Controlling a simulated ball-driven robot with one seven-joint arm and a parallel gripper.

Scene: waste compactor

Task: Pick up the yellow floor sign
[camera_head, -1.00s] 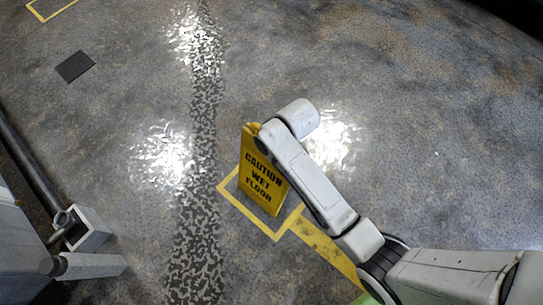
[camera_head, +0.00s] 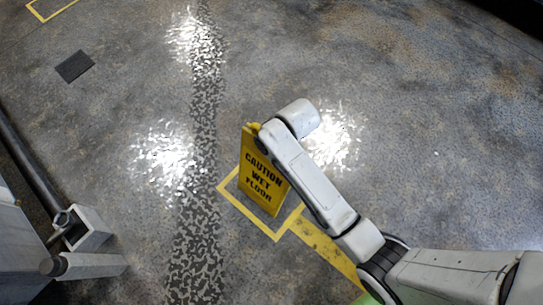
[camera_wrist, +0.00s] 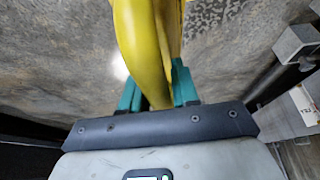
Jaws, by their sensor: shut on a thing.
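The yellow floor sign (camera_head: 261,178), marked "CAUTION WET FLOOR", stands upright on the floor within a yellow painted square. My arm reaches over it from the right and hides part of its top edge in the head view. In the wrist view the sign's yellow top (camera_wrist: 143,45) passes between the teal fingers of my gripper (camera_wrist: 157,88). My gripper is shut on the sign. The fingertips are hidden behind my arm in the head view.
Yellow floor lines (camera_head: 250,222) surround the sign's base. A metal bracket and pipe structure (camera_head: 85,235) stands at the lower left. A dark flat plate (camera_head: 75,66) lies at the upper left. The floor around the sign is open, with shiny patches.

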